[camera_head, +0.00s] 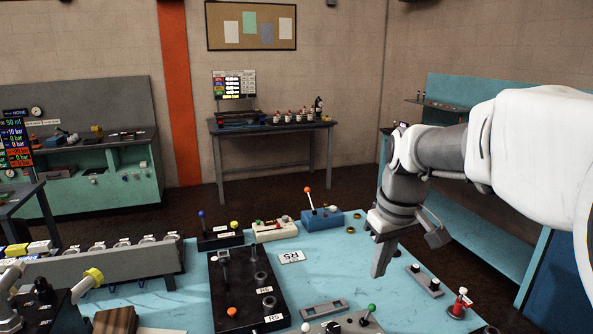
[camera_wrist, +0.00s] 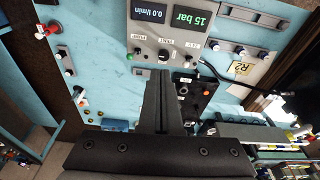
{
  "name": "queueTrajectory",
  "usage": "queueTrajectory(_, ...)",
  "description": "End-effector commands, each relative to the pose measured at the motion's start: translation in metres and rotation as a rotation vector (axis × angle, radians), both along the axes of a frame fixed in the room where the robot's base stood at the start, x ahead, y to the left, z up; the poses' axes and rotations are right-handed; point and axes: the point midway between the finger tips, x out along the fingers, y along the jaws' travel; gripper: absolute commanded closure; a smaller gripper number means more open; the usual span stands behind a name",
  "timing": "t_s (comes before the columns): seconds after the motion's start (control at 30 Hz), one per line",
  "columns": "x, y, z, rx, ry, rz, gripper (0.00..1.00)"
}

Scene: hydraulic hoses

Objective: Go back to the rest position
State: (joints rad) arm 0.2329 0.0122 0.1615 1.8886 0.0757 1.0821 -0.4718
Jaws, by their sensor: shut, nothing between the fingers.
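My gripper (camera_head: 379,262) hangs from my white and grey arm at the right of the head view. Its fingers point down over the right part of the light blue bench (camera_head: 405,308) and appear apart from it. The fingers are together with nothing between them. In the wrist view the closed fingers (camera_wrist: 161,80) stand in the middle, with the bench beyond them.
On the bench are a black panel (camera_head: 222,285) labelled R5 and R6, a blue box with an orange-knobbed lever (camera_head: 322,219), and a red fitting (camera_head: 460,300) near the right edge. The wrist view shows a console reading 15 bar (camera_wrist: 190,18). A table (camera_head: 271,126) stands at the back.

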Motion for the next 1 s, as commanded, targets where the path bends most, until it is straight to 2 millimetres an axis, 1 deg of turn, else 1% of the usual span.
queueTrajectory(0.03, -0.015, 0.003, 0.007, -0.011, -0.024, -0.021, 1.0)
queueTrajectory(0.1, -0.033, 0.006, 0.013, -0.021, -0.052, -0.059, 1.0)
queueTrajectory(0.3, -0.086, 0.011, 0.021, -0.025, -0.14, -0.164, 1.0)
queueTrajectory(0.5, -0.136, 0.013, 0.017, 0.003, -0.228, -0.264, 1.0)
queueTrajectory(0.6, -0.155, 0.014, 0.011, 0.025, -0.264, -0.307, 1.0)
queueTrajectory(0.7, -0.169, 0.014, 0.005, 0.044, -0.291, -0.336, 1.0)
queueTrajectory(0.8, -0.177, 0.014, 0.001, 0.058, -0.307, -0.355, 1.0)
queueTrajectory(1.0, -0.181, 0.014, -0.002, 0.065, -0.314, -0.367, 1.0)
